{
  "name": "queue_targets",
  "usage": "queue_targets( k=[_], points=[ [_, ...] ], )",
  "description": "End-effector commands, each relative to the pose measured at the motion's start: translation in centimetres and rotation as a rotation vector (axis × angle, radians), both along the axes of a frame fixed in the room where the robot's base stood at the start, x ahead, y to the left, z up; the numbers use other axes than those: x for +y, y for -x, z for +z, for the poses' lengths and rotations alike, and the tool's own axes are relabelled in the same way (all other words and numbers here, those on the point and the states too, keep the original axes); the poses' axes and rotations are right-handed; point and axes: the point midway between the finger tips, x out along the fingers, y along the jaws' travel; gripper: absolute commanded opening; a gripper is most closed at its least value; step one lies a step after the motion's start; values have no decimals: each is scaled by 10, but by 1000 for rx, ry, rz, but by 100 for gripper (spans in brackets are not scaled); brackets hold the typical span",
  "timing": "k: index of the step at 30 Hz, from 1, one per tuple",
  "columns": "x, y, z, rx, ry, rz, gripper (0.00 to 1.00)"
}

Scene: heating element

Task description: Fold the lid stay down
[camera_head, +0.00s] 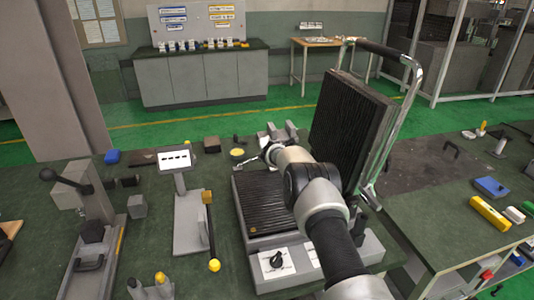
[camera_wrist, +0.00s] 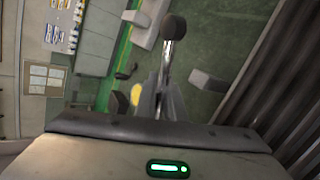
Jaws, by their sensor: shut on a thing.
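The grill-like heating element has a ribbed lower plate (camera_head: 265,200) on a base and a dark ribbed lid (camera_head: 350,125) standing open, tilted back. My gripper (camera_head: 268,152) is at the back left of the lower plate, beside the lid's left edge. In the wrist view my gripper (camera_wrist: 158,98) is shut on the lid stay, a thin metal rod with a dark rounded end (camera_wrist: 173,28) reaching past the fingers. Where the stay joins the grill is hidden. My arm covers part of the lower plate and the lid's lower edge.
A bent metal lid handle (camera_head: 408,85) rises at the right of the lid. A stand with a white panel (camera_head: 174,158) and a lever device (camera_head: 95,235) are to the left. A blue block and a yellow block (camera_head: 490,213) lie on the right bench.

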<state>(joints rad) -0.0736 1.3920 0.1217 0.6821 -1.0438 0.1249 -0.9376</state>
Motion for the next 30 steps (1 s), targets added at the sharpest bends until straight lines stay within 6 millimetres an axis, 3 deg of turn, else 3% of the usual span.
queue_targets(
  k=[5, 6, 9, 20, 30],
  points=[
    [0, 0, 1, -1, 0, 0, 0],
    [0, 0, 1, -1, 0, 0, 12],
    [0, 0, 0, -1, 1, 1, 28],
    [2, 1, 0, -1, 3, 4, 28],
    [8, 19, 8, -1, 13, 16, 28]
  ],
)
